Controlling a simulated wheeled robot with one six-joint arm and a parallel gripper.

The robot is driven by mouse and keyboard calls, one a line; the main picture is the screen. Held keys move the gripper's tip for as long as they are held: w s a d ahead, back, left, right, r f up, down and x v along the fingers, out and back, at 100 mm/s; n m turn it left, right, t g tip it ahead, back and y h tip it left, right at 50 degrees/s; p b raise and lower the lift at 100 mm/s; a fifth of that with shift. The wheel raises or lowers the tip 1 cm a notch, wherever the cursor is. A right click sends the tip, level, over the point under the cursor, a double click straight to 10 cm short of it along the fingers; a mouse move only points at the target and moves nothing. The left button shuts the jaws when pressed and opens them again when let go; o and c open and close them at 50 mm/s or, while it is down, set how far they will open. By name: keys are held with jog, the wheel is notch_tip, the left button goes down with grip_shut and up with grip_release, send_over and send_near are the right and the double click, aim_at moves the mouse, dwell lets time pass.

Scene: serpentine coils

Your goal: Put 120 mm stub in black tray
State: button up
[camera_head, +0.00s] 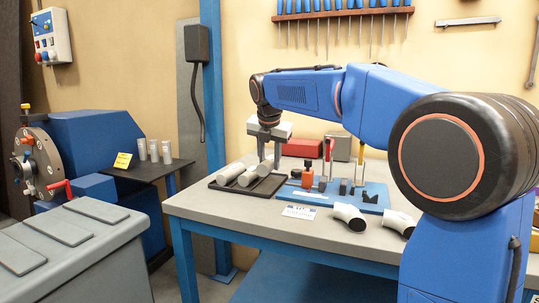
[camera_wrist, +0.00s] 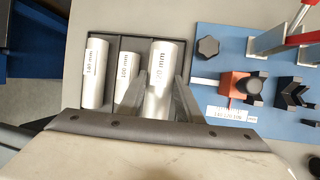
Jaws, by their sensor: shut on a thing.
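The black tray (camera_head: 240,194) lies at the left of the grey table, and its upper part shows in the wrist view (camera_wrist: 112,44). My gripper (camera_head: 269,158) points down over it. In the wrist view its two fingers (camera_wrist: 161,98) are shut on the sides of a silver stub (camera_wrist: 165,58) whose label reads "20 mm", the first digit unclear. This stub lies lengthwise over the tray's right compartment; I cannot tell whether it touches the floor. A 140 mm stub (camera_wrist: 94,75) lies in the left compartment and a 100 mm stub (camera_wrist: 127,75) in the middle one.
A blue fixture board (camera_head: 345,193) with an orange clamp (camera_head: 307,179) and black blocks stands right of the tray. Two bent pipe pieces (camera_head: 349,216) lie at the front. A red box (camera_head: 303,147) is behind. Several stubs (camera_head: 154,151) stand on the machine's shelf at left.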

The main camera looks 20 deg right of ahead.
jog(key=shift+f, duration=0.35)
jog(key=shift+f, duration=0.65)
dwell(0.4)
jog(key=shift+f, duration=0.4)
jog(key=shift+f, duration=1)
jog(key=o, duration=1.3)
